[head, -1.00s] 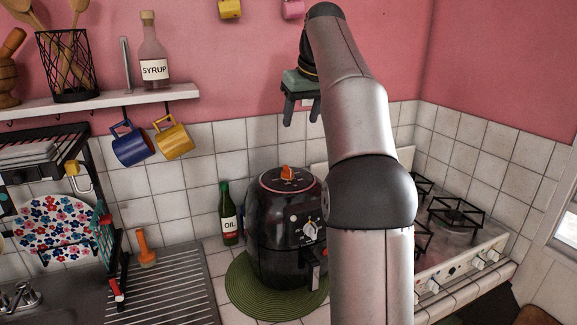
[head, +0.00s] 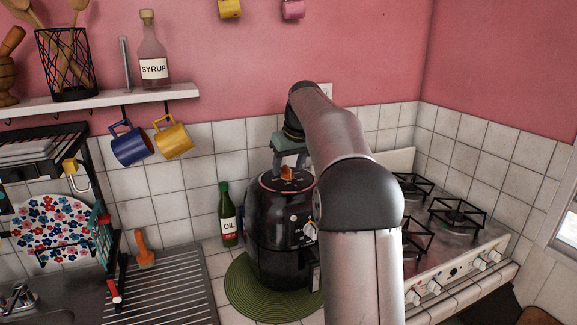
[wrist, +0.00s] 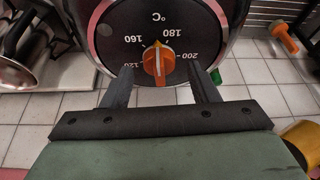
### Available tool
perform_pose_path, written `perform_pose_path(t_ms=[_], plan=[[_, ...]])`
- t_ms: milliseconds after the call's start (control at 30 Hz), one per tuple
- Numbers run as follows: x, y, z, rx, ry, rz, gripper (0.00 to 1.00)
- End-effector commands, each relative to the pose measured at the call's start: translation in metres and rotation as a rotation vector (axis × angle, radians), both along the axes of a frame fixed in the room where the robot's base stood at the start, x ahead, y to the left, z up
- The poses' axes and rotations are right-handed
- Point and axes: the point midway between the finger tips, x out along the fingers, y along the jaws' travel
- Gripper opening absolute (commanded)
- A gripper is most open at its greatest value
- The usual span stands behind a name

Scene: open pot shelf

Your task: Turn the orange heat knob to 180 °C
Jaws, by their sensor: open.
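The black air fryer (head: 267,235) stands on a round green mat (head: 236,284). The orange heat knob (head: 287,172) is on its top; in the wrist view the knob (wrist: 158,66) sits in a dark dial marked in °C, with 120, 160, 180 and 200 readable. The knob's yellow pointer tip lies between 160 and 180. My gripper (head: 288,165) points down over the fryer top. In the wrist view my gripper (wrist: 160,85) is open, one finger on each side of the knob, with gaps showing between fingers and knob.
A green oil bottle (head: 228,215) stands just left of the fryer. A gas stove (head: 455,232) is to the right. A shelf (head: 110,101) with mugs hanging below is on the left wall.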

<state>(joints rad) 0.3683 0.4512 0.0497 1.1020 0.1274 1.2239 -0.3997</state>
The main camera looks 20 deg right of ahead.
Motion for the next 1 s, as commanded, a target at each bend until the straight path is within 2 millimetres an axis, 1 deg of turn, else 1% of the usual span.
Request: perform_pose_path(t_ms=[133,367,400,467,500,533,667,767,1000], plan=[[0.0022,0.0003,-0.0055,0.0,0.0,0.0,0.54],[0.0023,0.0001,-0.006,0.0,0.0,0.0,0.54],[0.0023,0.0001,-0.006,0.0,0.0,0.0,0.43],[0.0022,0.0001,-0.0059,0.0,0.0,0.0,0.26],[0.0022,0.0001,-0.0059,0.0,0.0,0.0,0.15],[0.0022,0.0001,-0.0059,0.0,0.0,0.0,0.1],[0.0022,0.0004,-0.0057,0.001,0.0,-0.004,0.1],[0.0023,0.0012,-0.0049,0.0,0.002,-0.052,0.1],[0.0027,0.0033,-0.0039,-0.001,0.003,-0.322,0.1]])
